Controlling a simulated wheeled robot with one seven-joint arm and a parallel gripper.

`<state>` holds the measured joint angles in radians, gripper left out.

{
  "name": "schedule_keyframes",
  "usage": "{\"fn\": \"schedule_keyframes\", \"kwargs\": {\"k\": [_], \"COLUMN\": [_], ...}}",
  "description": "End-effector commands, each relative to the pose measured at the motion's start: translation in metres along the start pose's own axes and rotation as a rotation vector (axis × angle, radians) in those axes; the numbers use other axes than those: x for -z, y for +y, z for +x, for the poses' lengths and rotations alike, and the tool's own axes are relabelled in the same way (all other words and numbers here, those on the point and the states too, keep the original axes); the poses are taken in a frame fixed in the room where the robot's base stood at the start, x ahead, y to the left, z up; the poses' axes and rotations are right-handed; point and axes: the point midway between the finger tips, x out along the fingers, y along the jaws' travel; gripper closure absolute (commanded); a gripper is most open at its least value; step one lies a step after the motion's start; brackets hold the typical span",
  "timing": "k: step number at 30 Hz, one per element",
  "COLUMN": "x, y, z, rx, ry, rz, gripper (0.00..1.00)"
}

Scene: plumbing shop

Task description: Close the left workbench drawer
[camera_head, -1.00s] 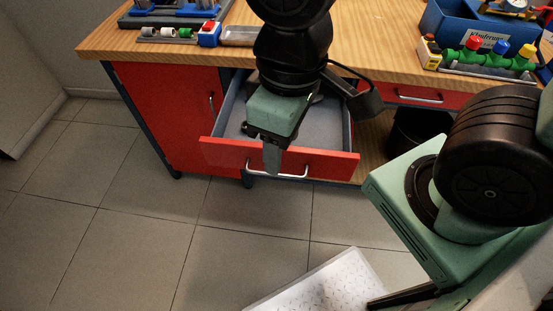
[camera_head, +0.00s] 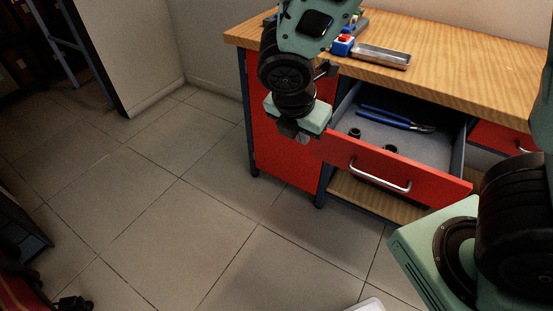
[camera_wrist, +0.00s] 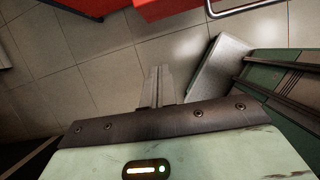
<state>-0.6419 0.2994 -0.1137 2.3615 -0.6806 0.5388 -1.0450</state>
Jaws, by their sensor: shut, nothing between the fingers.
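The left workbench drawer (camera_head: 400,173) is a red-fronted drawer with a silver bar handle (camera_head: 380,176). It stands pulled out from the bench, open at the top. Inside lie blue-handled pliers (camera_head: 395,118) and two small dark fittings (camera_head: 390,149). My gripper (camera_head: 300,138) is shut and empty, just left of the drawer front's left end, before the red cabinet door. I cannot tell if it touches the drawer. In the wrist view my shut fingers (camera_wrist: 158,86) point over floor tiles, with the handle (camera_wrist: 235,8) at the top edge.
The wooden workbench top (camera_head: 460,85) holds a metal tray (camera_head: 382,56) and a red and blue item (camera_head: 342,44). A second red drawer (camera_head: 503,138) is on the right. The tiled floor (camera_head: 170,210) left of the bench is clear. A pale flat object (camera_wrist: 218,70) lies below.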

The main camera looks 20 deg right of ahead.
Motion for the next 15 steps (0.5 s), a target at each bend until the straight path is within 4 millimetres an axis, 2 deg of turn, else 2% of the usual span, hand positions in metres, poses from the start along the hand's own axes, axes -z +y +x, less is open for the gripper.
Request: {"fn": "schedule_keyframes", "kwargs": {"k": [3, 8, 15], "x": [-0.004, -0.003, -0.003], "y": [0.003, 0.002, 0.002], "z": [0.01, 0.03, 0.081], "rx": [0.0, 0.002, 0.003], "ry": [-0.017, -0.017, -0.017], "rz": [-0.058, -0.059, -0.058], "gripper": [1.0, 1.0, 1.0]}}
